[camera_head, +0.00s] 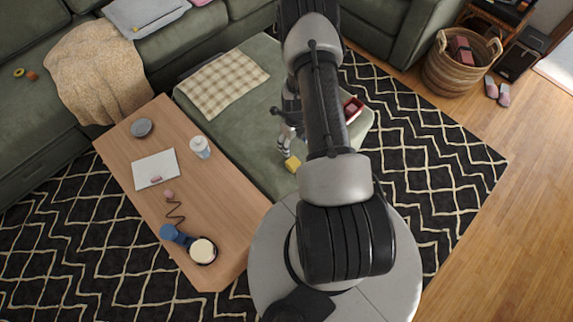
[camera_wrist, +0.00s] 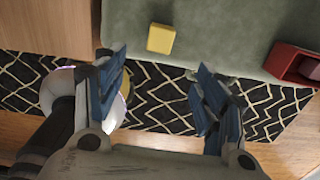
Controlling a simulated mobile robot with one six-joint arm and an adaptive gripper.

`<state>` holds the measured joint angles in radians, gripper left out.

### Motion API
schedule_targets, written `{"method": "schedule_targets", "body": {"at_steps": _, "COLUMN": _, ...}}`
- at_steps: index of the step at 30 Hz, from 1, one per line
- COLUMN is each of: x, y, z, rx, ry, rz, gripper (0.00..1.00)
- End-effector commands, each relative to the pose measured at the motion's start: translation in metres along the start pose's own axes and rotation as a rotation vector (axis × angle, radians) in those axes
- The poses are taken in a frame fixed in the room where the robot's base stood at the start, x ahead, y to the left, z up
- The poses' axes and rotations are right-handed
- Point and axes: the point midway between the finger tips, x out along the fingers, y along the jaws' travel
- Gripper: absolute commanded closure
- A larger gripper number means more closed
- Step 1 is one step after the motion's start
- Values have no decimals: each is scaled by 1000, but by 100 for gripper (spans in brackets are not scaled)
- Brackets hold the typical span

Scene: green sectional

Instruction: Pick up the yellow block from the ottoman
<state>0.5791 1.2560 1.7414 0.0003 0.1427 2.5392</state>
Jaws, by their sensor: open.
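The yellow block (camera_head: 292,164) lies on the green ottoman (camera_head: 245,125), near its front edge. In the wrist view the yellow block (camera_wrist: 160,38) is at the top middle on the ottoman (camera_wrist: 215,25), beyond my fingertips. My gripper (camera_wrist: 158,78) is open and empty, with its two blue-padded fingers spread apart. The block lies ahead of the gap between them, not between the fingers. In the head view my gripper (camera_head: 288,142) shows just above the block in the picture, partly hidden by my arm.
A red box (camera_wrist: 290,62) sits on the ottoman to the right of the block. A checkered cloth (camera_head: 222,82) lies at the ottoman's far left.

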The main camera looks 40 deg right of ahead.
Motion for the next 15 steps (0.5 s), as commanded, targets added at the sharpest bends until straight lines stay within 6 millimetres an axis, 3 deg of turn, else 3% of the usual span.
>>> {"method": "schedule_targets", "body": {"at_steps": 15, "x": 104, "y": 1, "z": -2, "rx": 6, "ry": 2, "rz": 1, "gripper": 35}}
